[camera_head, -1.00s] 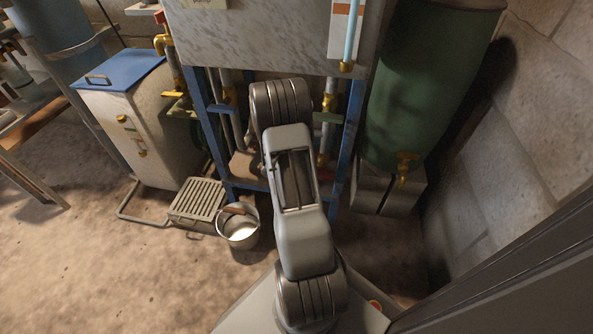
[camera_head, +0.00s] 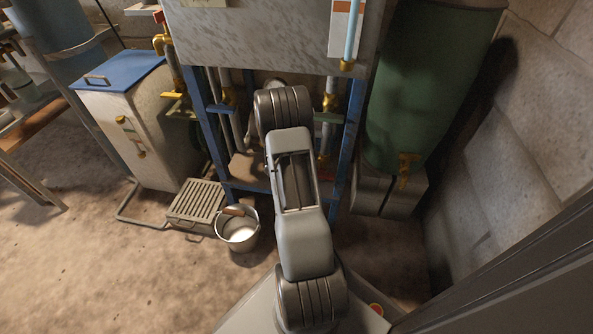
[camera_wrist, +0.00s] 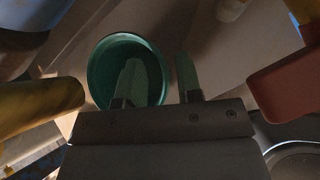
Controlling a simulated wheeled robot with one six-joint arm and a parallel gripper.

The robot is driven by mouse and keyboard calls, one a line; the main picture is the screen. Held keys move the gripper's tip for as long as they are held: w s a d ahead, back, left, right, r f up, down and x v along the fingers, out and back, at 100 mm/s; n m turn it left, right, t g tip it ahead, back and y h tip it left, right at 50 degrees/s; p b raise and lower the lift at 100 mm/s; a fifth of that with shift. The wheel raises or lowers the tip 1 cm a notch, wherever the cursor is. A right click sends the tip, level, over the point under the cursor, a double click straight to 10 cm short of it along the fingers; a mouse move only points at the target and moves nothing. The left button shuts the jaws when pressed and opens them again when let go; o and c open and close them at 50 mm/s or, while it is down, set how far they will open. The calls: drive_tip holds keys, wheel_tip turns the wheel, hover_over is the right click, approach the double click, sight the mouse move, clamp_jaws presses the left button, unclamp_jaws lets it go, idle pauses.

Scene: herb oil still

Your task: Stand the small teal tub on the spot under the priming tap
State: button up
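The small teal tub (camera_wrist: 97,72) shows in the wrist view, seen from above with its round mouth open. My gripper (camera_wrist: 158,60) has its two greenish fingers apart. One finger overlaps the tub's mouth and the other is just right of its rim, so the rim runs between them. I cannot tell whether either finger touches the tub. In the head view my arm hides the gripper and the tub. I cannot make out for sure which tap is the priming tap, or the spot under it.
In the wrist view a yellow part (camera_wrist: 40,97) is close on the left and a red part (camera_wrist: 285,85) on the right. In the head view a blue frame (camera_head: 355,110) surrounds the arm's reach. A metal bucket (camera_head: 240,238) and slatted grate (camera_head: 196,202) are on the floor.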

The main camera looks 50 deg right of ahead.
drive_tip(key=shift+r, duration=0.1)
drive_tip(key=s+a+r+m+g+p, duration=0.15)
drive_tip(key=a+r+m, duration=0.25)
drive_tip(key=a+r, duration=0.45)
drive_tip(key=s+a+r+m+p, duration=0.3)
drive_tip(key=a+r+m, duration=0.2)
drive_tip(key=r, duration=0.6)
drive_tip(key=s+a+r+m+y, duration=0.2)
drive_tip(key=a+m+y, duration=0.1)
drive_tip(key=a, duration=0.4)
drive_tip(key=s+a+r+m+t+y, duration=0.1)
drive_tip(key=a+r+m+y, duration=0.1)
drive_tip(key=a, duration=0.4)
drive_tip(key=s+a+r+m+y, duration=0.2)
drive_tip(key=a+r+m+y, duration=0.1)
drive_tip(key=a, duration=0.4)
drive_tip(key=shift+s+a+r+m+y, duration=0.35)
drive_tip(key=shift+r+m, duration=0.3)
drive_tip(key=shift+m, duration=0.25)
wheel_tip(320, 180, up, 37)
drive_tip(key=t+p, duration=0.1)
drive_tip(key=p, duration=3.4)
drive_tip(key=shift+s+a, duration=0.15)
drive_tip(key=shift+s, duration=0.05)
